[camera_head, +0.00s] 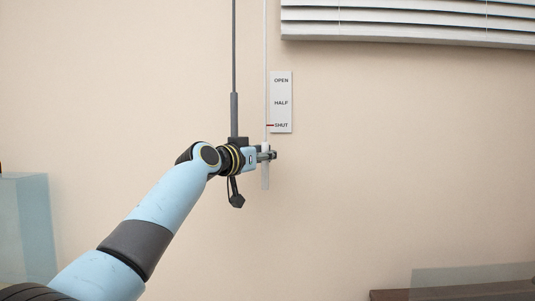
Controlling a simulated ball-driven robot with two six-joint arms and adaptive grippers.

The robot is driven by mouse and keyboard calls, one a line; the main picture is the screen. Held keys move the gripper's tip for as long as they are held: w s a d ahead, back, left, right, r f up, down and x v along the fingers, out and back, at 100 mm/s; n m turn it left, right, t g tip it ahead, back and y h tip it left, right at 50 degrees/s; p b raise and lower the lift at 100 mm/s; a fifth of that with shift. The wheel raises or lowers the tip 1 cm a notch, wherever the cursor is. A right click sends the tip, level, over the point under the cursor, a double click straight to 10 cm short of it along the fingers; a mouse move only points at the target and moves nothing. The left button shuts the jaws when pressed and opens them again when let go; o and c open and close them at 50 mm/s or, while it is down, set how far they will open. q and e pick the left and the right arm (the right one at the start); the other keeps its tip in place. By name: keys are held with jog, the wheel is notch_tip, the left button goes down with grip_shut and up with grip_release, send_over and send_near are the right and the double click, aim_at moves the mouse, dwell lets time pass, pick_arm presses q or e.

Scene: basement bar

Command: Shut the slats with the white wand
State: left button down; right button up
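The white wand (265,180) hangs upright on a thin white cord in the middle of the view. My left gripper (267,155) is at the wand's thicker lower grip, fingers on it, and looks shut on it; the lower end sticks out below. Beside the cord is a white plate (283,90) reading OPEN, HALF and SHUT from top to bottom. A small red pointer (270,125) is level with SHUT. The white slats (410,22) are at the top right; only their lower part shows, tilted steeply with thin dark lines between them. My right gripper is out of view.
A grey rod (234,110) hangs just left of the white wand, partly behind my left gripper, with a dark end piece (237,201) below. A bluish clear block (25,225) is at the left edge. A brown ledge (390,295) is at the bottom right.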

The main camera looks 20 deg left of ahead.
pick_arm(q)
jog(key=shift+s+f, duration=0.1)
jog(key=shift+f, duration=0.55)
jog(key=c, duration=1.9)
grip_release()
jog(key=o, duration=0.5)
jog(key=shift+s+a+r, duration=0.25)
jog(key=shift+s+r, duration=0.05)
jog(key=shift+s, duration=0.05)
jog(key=shift+o, duration=0.9)
jog(key=shift+w+d+r, duration=0.1)
jog(key=shift+w+d, duration=0.05)
jog(key=v, duration=1.2)
